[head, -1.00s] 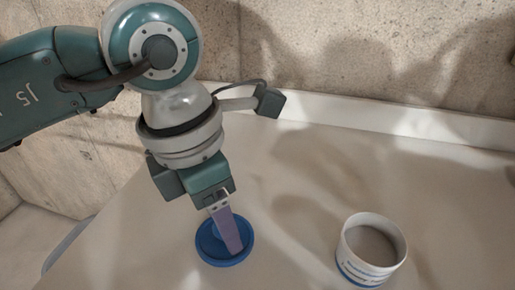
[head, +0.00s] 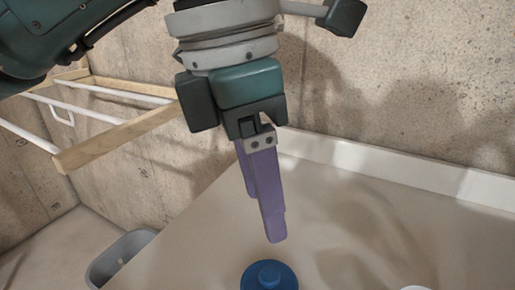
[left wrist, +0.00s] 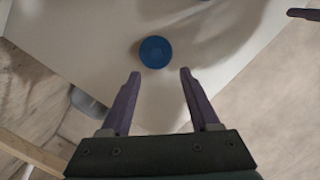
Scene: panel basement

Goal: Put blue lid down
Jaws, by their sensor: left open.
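The blue lid (head: 270,277) is round with a raised knob and lies on the pale tabletop at the bottom edge of the head view, partly cut off. It also shows whole in the left wrist view (left wrist: 155,52), beyond the fingertips. My left gripper (head: 262,218) has purple fingers and hangs above the lid, apart from it. In the left wrist view the left gripper (left wrist: 160,73) is open, with nothing between its fingers. A purple fingertip at the top right of that view may be my right gripper (left wrist: 303,14); its jaws cannot be judged.
A sliver of the white tub's rim (head: 415,288) shows at the bottom edge. A wood and white metal rack (head: 115,140) is on the wall at left. A grey bin (head: 118,258) stands below, beside the table. The tabletop (head: 380,225) right of the lid is clear.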

